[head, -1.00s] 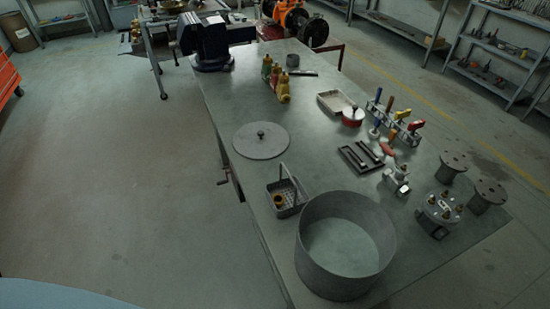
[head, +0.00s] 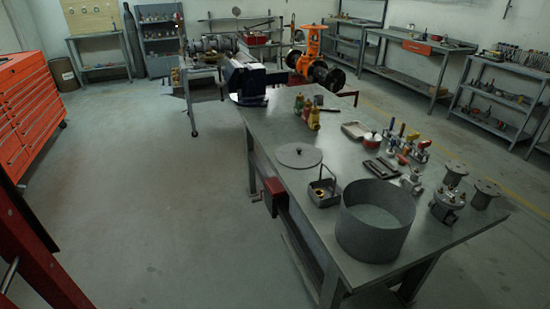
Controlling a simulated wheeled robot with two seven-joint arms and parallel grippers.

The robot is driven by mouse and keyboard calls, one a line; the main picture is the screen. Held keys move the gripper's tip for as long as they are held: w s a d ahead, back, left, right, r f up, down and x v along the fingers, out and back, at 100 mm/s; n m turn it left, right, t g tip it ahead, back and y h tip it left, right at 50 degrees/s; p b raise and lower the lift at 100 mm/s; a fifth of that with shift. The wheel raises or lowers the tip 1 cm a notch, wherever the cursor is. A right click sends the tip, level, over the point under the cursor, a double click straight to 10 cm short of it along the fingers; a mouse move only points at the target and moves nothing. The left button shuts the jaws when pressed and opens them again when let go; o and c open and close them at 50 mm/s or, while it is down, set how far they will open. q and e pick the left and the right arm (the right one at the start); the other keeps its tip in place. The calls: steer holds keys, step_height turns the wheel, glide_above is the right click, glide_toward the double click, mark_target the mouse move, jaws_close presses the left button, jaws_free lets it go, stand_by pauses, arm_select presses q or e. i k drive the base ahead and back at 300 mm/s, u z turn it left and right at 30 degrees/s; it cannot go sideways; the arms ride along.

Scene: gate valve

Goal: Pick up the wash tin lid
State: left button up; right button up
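The wash tin lid (head: 298,157) is a flat grey disc with a small dark knob in its middle. It lies flat on the workbench (head: 262,121), near the bench's left edge. The wash tin (head: 374,222) is a wide, open grey cylinder standing at the near end of the bench, apart from the lid. A small basket with a raised handle (head: 323,191) stands between the lid and the tin. Neither of my grippers shows in the head view.
Bottles (head: 308,112), a red-lidded pan (head: 371,140), a tool rack (head: 408,145), a dark tray (head: 380,167) and a valve part (head: 447,206) stand on the bench. A blue vise (head: 245,80) is at its far end. Floor on the left is clear.

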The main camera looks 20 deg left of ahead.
mark_target(298, 156)
steer(key=u, duration=1.4)
steer(key=i, duration=3.25)
steer(key=z, duration=4.2)
